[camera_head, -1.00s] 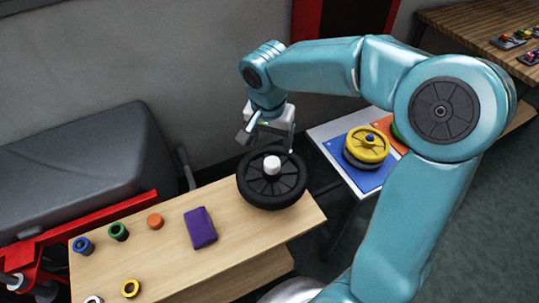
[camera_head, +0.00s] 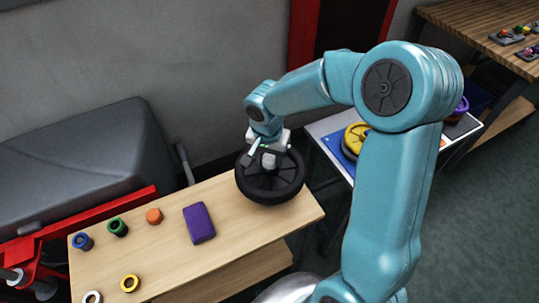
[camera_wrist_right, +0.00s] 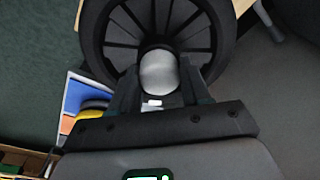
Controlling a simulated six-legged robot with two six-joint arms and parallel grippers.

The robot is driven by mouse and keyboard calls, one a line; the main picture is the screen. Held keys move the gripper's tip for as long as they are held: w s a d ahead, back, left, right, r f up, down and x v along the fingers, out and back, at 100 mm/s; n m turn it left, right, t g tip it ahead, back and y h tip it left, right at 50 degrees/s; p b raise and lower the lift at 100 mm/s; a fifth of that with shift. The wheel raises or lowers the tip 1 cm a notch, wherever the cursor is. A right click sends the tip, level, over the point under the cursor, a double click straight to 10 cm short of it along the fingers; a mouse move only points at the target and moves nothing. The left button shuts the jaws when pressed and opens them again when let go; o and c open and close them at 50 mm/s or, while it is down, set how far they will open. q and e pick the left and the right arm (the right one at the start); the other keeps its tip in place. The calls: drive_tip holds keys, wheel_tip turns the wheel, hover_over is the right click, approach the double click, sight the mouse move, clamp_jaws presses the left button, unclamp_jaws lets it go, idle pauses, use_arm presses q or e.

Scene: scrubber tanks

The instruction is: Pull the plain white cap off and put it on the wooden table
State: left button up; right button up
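The plain white cap (camera_head: 269,160) sits at the hub of a black spoked wheel (camera_head: 290,185), which lies at the right end of the light wooden table (camera_head: 240,240). My right gripper (camera_head: 268,154) is low over the hub. In the right wrist view the cap (camera_wrist_right: 159,72) shows between the two fingers of this gripper (camera_wrist_right: 160,88), one on each side. The fingers look open around the cap; whether they touch it I cannot tell. The gripper partly hides the cap in the head view. My left gripper is not in view.
A purple block (camera_head: 199,223) lies left of the wheel. Several small coloured rings and caps, such as an orange cap (camera_head: 153,216) and a yellow ring (camera_head: 130,284), are at the table's left. A side table with a yellow disc (camera_head: 354,138) stands right. Bare wood lies around the purple block.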

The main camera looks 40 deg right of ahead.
sight(270, 157)
drive_tip(key=c, duration=0.4)
drive_tip(key=o, duration=0.4)
drive_tip(key=c, duration=0.6)
drive_tip(key=shift+r+p, duration=0.6)
drive_tip(key=shift+r, duration=0.5)
drive_tip(key=shift+r+p, duration=1.95)
drive_tip(key=shift+r, duration=1.1)
drive_tip(key=shift+f, duration=0.1)
